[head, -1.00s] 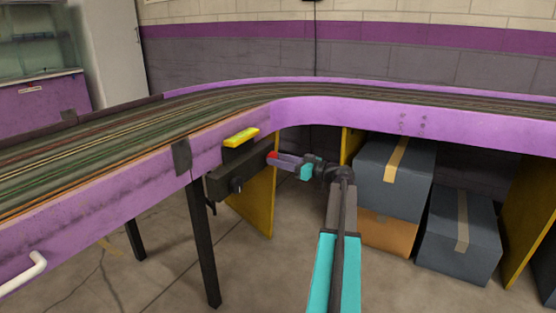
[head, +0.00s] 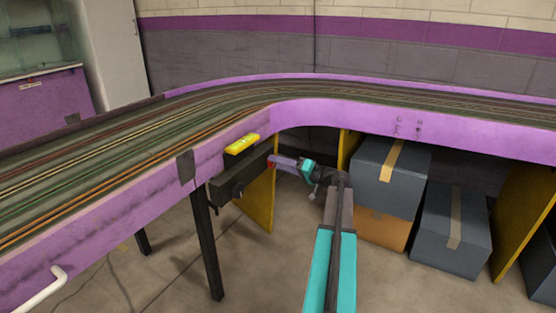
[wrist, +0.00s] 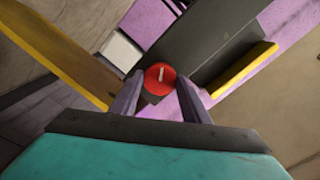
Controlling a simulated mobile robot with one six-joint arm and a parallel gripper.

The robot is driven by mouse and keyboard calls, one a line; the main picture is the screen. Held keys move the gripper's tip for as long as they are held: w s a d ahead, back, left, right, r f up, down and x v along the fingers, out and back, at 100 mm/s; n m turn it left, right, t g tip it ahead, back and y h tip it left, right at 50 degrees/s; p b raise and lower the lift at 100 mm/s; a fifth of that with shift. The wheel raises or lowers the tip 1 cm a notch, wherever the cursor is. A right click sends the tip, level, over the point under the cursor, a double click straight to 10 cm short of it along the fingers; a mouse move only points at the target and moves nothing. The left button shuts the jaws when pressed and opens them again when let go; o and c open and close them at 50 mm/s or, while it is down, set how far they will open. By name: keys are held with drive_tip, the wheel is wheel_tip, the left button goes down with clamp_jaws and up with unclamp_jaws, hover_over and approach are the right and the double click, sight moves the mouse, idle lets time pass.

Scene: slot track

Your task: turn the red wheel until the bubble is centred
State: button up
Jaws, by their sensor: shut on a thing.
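The red wheel (wrist: 160,76) shows in the wrist view as a round red disc with a pale line across it. My gripper (wrist: 158,84) is shut on it, with one finger on each side. In the head view my gripper (head: 273,161) meets the wheel at the right end of the dark beam (head: 238,186) under the track. A yellow level (head: 242,144) lies above that beam, and it also shows in the wrist view (wrist: 243,69). Its bubble is too small to make out.
The purple-sided slot track (head: 345,112) curves above and behind my arm. A yellow panel (head: 259,205) stands beneath the beam. Grey boxes (head: 391,175) and an orange-brown box (head: 381,229) stand under the track at the right. A black leg (head: 207,240) stands at the left.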

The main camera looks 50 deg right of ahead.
drive_tip(key=shift+a+m+p, duration=0.1)
drive_tip(key=shift+m+p, duration=0.25)
drive_tip(key=shift+m, duration=0.15)
drive_tip(key=shift+f, duration=0.1)
drive_tip(key=o, duration=1.1)
drive_tip(key=p+v, duration=0.2)
drive_tip(key=v, duration=1.2)
drive_tip(key=shift+p, duration=0.35)
drive_tip(key=shift+w, duration=0.1)
